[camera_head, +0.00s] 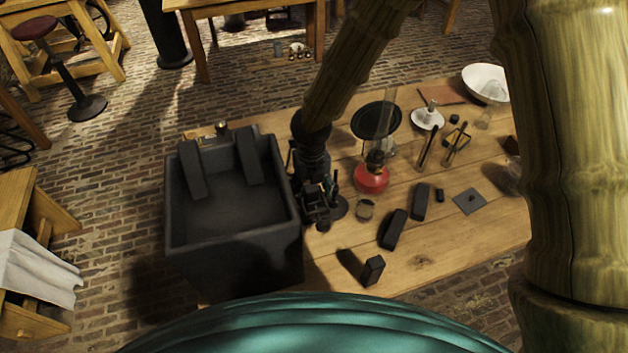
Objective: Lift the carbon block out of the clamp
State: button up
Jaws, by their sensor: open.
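My gripper (318,212) is a dark shape at the end of my bamboo-like arm, pointing down at the table's left side, just right of the black tub. It looks open, with no block visibly held. Dark parts and a round base crowd around it, so I cannot tell clearly which of them is the clamp.
The black tub (235,240) stands left of my gripper, with two dark slabs inside its far wall. A red oil lamp (372,180) with a glass chimney and a small glass jar (365,209) stand close right. The wooden table (455,245) is bare at front right.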

jog(key=shift+f, duration=0.1)
jog(key=shift+c, duration=0.4)
jog(key=c, duration=1.2)
jog(key=shift+s+p, duration=0.2)
jog(key=shift+p, duration=0.1)
jog(key=shift+r, duration=0.2)
notch_tip(320, 180, up, 12)
jog(key=p, duration=1)
jog(key=shift+f+p, duration=0.2)
jog(key=shift+p, duration=0.2)
dwell(1.0)
